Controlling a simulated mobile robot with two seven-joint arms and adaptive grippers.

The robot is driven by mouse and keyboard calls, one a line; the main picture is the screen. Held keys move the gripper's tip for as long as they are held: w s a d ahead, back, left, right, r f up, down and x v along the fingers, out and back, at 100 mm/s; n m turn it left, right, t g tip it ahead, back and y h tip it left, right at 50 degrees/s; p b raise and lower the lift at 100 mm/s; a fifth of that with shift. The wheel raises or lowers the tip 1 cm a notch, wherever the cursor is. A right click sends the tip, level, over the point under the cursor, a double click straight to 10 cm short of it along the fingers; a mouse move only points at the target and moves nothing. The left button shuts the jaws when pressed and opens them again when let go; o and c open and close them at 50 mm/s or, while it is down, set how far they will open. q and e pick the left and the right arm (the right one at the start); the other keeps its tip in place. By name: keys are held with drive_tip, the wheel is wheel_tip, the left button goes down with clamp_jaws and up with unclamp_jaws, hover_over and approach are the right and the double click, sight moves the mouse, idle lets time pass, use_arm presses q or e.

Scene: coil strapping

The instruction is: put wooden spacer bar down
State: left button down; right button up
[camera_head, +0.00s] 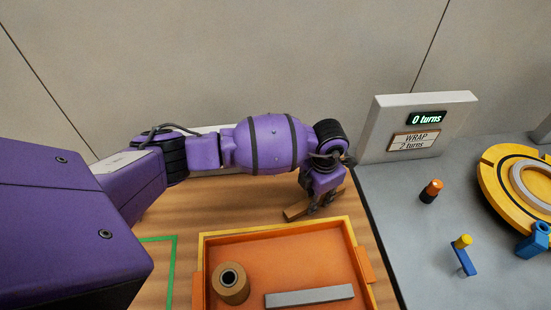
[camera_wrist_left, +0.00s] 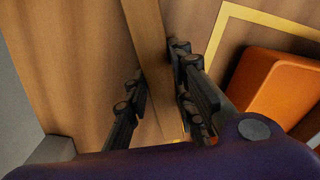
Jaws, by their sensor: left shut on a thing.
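The wooden spacer bar (camera_head: 295,213) is a plain light-brown bar behind the orange tray, at or just above the wooden table; I cannot tell if it touches. My left gripper (camera_head: 322,209) points down and is shut on the bar. In the left wrist view the bar (camera_wrist_left: 150,45) runs down the picture between the two dark fingers of the left gripper (camera_wrist_left: 158,82). Part of the bar is hidden by the fingers. My right gripper is not in view.
The orange tray (camera_head: 347,238) holds a brown roll (camera_head: 230,284) and a grey bar (camera_head: 309,296). A green outline (camera_head: 174,265) marks the table at left.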

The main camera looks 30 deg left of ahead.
use_arm(q)
drive_tip(key=c, duration=1.5)
unclamp_jaws()
drive_tip(key=shift+w, duration=0.1)
wheel_tip(320, 180, up, 12)
drive_tip(key=shift+r, duration=0.15)
